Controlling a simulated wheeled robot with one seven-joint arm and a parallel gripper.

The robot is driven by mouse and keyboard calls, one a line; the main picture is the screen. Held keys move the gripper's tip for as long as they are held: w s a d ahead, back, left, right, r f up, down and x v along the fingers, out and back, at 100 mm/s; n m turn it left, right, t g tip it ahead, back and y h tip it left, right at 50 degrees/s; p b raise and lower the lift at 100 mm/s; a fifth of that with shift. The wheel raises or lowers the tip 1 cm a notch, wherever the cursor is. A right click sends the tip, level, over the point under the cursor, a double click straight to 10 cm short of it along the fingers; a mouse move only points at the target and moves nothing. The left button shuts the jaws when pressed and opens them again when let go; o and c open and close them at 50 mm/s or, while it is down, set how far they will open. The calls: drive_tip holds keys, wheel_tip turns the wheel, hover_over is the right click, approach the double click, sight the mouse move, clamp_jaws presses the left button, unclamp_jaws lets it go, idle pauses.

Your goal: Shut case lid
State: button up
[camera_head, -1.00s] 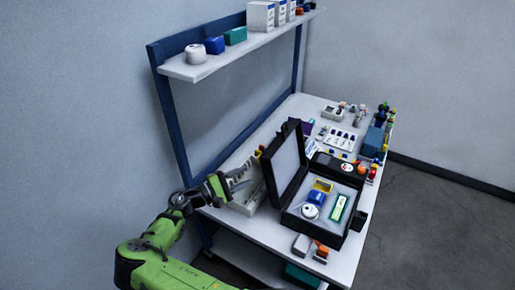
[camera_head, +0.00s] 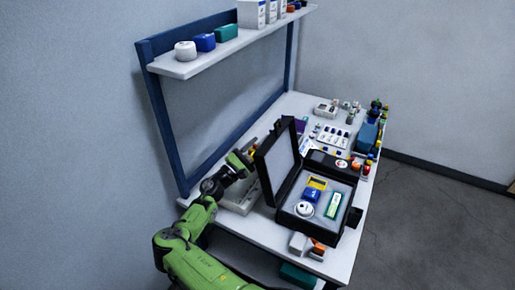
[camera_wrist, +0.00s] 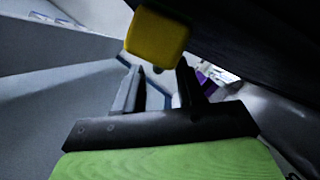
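The black case (camera_head: 308,234) stands open on the bench, its grey foam holding a yellow item (camera_head: 317,184), a blue item (camera_head: 311,195), a white round item (camera_head: 304,209) and a green-and-white item (camera_head: 334,205). Its lid (camera_head: 281,160) stands upright on the left side, grey inner face toward the case. My gripper (camera_head: 250,152) is at the lid's outer left side, partly hidden by it; contact cannot be told. In the wrist view my gripper (camera_wrist: 160,78) has its fingers apart, with a dark panel, likely the lid, at upper right.
A yellow block (camera_wrist: 157,38) is close ahead of the fingers; what it belongs to is unclear. A shelf (camera_head: 215,58) with boxes overhangs the bench's back. A grey tray (camera_head: 240,197) lies beside the lid. Several small items crowd the bench (camera_head: 343,262) beyond and in front of the case.

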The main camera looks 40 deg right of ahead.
drive_tip(key=shift+d+r, duration=0.2)
drive_tip(key=shift+d, duration=0.35)
clamp_jaws()
drive_tip(key=shift+r, duration=0.2)
